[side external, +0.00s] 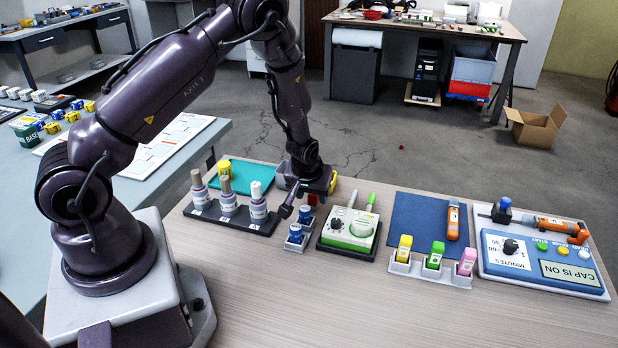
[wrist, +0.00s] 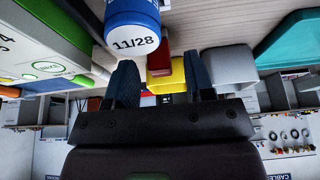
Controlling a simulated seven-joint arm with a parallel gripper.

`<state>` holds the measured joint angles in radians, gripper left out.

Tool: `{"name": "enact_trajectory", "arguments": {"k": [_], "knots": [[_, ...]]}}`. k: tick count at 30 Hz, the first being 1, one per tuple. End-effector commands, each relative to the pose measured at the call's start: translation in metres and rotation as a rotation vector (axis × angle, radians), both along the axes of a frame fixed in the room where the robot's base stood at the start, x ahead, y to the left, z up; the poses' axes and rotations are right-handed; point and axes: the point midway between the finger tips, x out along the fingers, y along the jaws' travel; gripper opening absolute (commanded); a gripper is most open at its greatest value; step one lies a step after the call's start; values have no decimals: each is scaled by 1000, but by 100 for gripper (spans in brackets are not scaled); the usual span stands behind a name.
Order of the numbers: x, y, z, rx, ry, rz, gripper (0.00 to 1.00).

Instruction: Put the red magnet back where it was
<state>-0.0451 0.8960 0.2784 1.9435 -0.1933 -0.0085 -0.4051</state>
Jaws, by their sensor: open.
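The red magnet (side external: 312,199) shows as a small red patch under my gripper (side external: 310,190), just behind the blue-capped vials. In the wrist view the red piece (wrist: 158,65) stands between and beyond the two fingers of my gripper (wrist: 162,85), partly hidden by a blue vial marked 11/28 (wrist: 132,25). My gripper is open, with a gap between its fingers. A yellow block (wrist: 172,75) shows behind the red piece in the gap. I cannot tell whether a finger touches the red piece.
Two blue vials (side external: 295,232) stand in a small grey rack. A white-green device with a dial (side external: 350,228) is to the right, a dark rack of bottles (side external: 228,218) to the left. A teal mat (side external: 237,172) lies behind. The table front (side external: 330,310) is clear.

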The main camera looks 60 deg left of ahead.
Motion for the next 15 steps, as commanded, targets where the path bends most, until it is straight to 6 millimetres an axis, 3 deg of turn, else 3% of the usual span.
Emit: {"name": "enact_trajectory", "arguments": {"k": [9,15], "knots": [[-18,-19,63,-1,-4,-2,49],[-25,-26,87,-1,-2,-1,49]]}}
